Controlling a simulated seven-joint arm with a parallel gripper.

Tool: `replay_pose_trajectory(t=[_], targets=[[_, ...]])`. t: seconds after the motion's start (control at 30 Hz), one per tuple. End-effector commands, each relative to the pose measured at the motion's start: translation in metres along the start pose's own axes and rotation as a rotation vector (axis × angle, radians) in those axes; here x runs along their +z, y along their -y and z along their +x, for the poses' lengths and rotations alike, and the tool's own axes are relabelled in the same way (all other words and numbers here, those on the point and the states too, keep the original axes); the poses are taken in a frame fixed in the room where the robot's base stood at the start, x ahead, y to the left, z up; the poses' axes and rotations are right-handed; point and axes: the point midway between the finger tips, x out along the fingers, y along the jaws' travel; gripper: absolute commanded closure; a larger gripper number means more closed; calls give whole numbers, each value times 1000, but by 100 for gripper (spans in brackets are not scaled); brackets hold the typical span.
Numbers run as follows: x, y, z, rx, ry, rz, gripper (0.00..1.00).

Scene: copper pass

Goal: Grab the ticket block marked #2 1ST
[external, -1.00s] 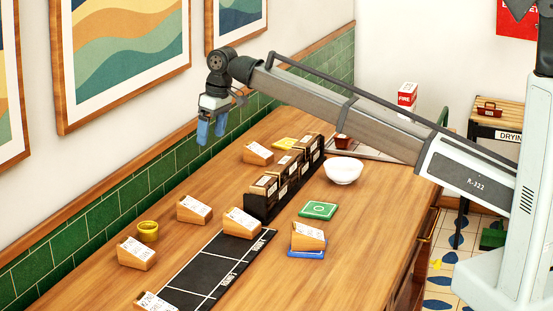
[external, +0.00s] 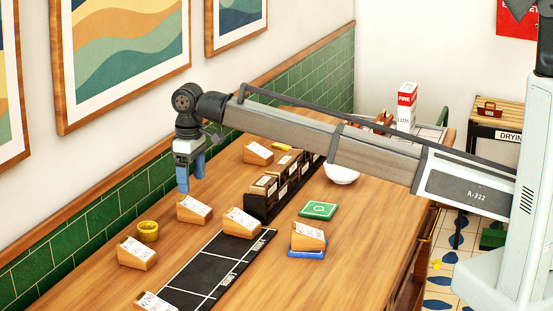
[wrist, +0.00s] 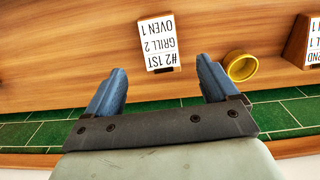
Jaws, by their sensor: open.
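The ticket block marked #2 1ST (wrist: 159,43) is a wooden block with a white sloped label reading "#2 1ST, GRILL 2, OVEN 1", upside down in the wrist view. In the external view, it appears to be the block (external: 194,210) just beyond the yellow cup. My gripper (external: 190,182) is above this block, with its blue fingers pointing down. In the wrist view, my gripper (wrist: 160,82) is open and empty, and the block shows between and ahead of the fingertips, apart from them.
The yellow cup (wrist: 241,67) stands beside the block, with another ticket block (wrist: 301,42) past it. A black rack (external: 262,206), a black mat (external: 190,286) and more ticket blocks lie rightward. The green tiled wall (external: 95,211) runs close behind.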

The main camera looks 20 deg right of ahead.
Motion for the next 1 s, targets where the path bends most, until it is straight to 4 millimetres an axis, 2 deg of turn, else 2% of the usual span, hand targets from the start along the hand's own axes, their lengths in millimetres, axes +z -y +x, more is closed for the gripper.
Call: replay_pose_trajectory(t=[0.1,0.43,0.73,1.0], targets=[[1,0,20,0,1,0,13],[0,0,40,0,-1,0,13],[-1,1,77,0,0,0,13],[-1,1,82,0,-1,0,13]])
